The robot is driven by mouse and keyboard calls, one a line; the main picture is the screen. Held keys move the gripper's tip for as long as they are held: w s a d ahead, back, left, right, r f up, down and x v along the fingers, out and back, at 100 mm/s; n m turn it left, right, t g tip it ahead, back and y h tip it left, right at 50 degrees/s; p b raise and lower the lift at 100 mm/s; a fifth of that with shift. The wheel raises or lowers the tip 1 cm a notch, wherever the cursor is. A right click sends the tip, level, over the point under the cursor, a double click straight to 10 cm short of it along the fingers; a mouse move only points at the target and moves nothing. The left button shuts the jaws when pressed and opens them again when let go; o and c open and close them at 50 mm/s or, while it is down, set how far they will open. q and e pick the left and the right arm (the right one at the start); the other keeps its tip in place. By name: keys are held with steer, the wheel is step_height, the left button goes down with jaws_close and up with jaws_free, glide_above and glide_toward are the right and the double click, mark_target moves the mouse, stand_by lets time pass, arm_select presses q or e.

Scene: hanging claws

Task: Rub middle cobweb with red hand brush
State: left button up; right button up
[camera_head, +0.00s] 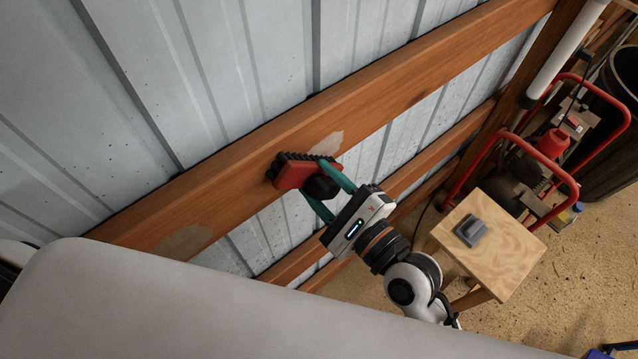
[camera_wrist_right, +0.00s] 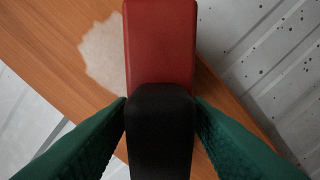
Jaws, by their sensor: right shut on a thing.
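The red hand brush (camera_head: 296,171) has a red body, a black grip and dark bristles. My right gripper (camera_head: 328,189) is shut on its black grip (camera_wrist_right: 160,125), with a green finger on each side. The bristles face the wooden beam; I cannot tell whether they touch it. A pale cobweb patch (camera_head: 326,145) lies on the beam just beyond the brush and partly behind it. It also shows left of the red body in the right wrist view (camera_wrist_right: 103,52). Another pale cobweb patch (camera_head: 183,242) lies lower left on the beam. My left gripper is not in view.
The wooden beam (camera_head: 420,75) runs diagonally across a corrugated metal wall (camera_head: 230,60). A small wooden stool (camera_head: 505,245) bearing a grey object (camera_head: 469,230) stands at right. Behind it is a machine with a red tubular frame (camera_head: 560,170). Sandy floor (camera_head: 575,280) shows at lower right.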

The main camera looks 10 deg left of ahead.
steer(key=shift+w+d+b, duration=0.15)
steer(key=shift+w+d, duration=0.45)
steer(key=shift+w, duration=0.25)
steer(key=shift+w+d+b, duration=0.15)
steer(key=shift+w+d, duration=0.5)
steer(key=shift+w, duration=0.25)
steer(key=shift+w+d+b, duration=0.15)
steer(key=shift+w+d, duration=0.45)
steer(key=shift+w, duration=0.25)
steer(key=shift+w+d+f+b, duration=0.1)
steer(key=shift+w+d+b, duration=0.25)
steer(key=shift+w+d, duration=0.3)
steer(key=shift+w+d+b, duration=0.3)
steer(key=shift+w+d, duration=0.1)
steer(key=shift+w, duration=0.4)
steer(key=shift+f, duration=0.1)
steer(key=shift+s+a, duration=0.1)
steer(key=shift+s, duration=0.05)
